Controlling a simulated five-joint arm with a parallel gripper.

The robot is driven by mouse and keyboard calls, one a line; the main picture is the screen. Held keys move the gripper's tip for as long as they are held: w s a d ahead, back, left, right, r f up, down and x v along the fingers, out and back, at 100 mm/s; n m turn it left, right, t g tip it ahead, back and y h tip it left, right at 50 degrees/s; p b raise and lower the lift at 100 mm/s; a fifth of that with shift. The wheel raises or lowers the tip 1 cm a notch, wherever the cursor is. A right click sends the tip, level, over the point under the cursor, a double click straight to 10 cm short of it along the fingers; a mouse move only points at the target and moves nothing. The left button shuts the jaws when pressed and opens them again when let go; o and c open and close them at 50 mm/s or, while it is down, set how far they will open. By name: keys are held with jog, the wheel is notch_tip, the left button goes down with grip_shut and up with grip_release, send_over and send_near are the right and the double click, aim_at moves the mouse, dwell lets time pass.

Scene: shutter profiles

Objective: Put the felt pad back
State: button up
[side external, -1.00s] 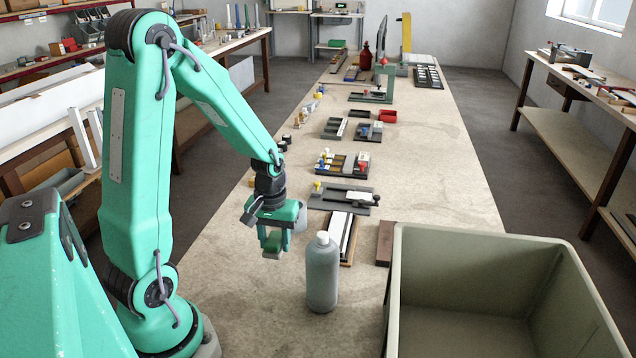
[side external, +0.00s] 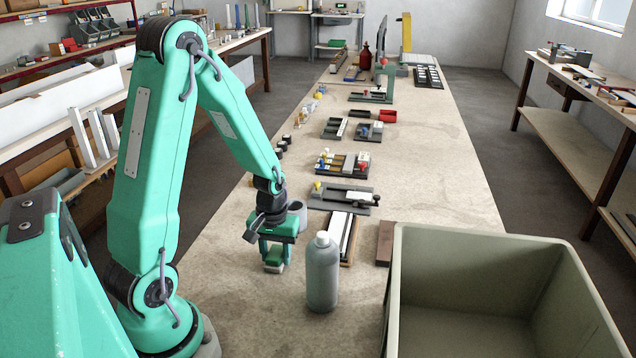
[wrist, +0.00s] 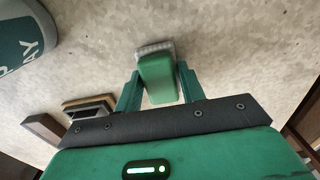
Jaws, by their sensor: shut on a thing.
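The felt pad (wrist: 158,80) is a green block with a grey felt layer along one side. It is between the fingers of my gripper (wrist: 158,92) in the wrist view, and the gripper is shut on it. In the side external view my gripper (side external: 273,258) points down over the near part of the bench, left of the grey bottle. The pad (side external: 273,267) shows at its fingertips, low over the bench top. I cannot tell whether the pad touches the bench. Part of the pad is hidden by the fingers.
A grey bottle (side external: 322,275) with a white cap stands close right of my gripper. A large olive bin (side external: 490,245) is at the right. A wooden strip with pale profiles (side external: 343,237) and a dark brown block (side external: 385,243) lie behind the bottle. Trays run farther back.

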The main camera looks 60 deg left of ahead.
aim_at(277, 254)
jog(key=shift+f, duration=0.15)
jog(key=o, duration=0.9)
jog(key=shift+r, duration=0.2)
jog(key=shift+r, duration=6)
jog(key=shift+s+d+r+m+t, duration=1)
jog(key=shift+d+r+m, duration=0.5)
jog(key=shift+d+r, duration=0.55)
jog(key=shift+s+d+r+m+t, duration=0.9)
jog(key=shift+d+r+m, duration=0.6)
jog(key=shift+d+r, duration=0.6)
jog(key=shift+s+d+r+m+t, duration=1)
jog(key=shift+d+r+m, duration=0.5)
jog(key=shift+d+r, duration=0.55)
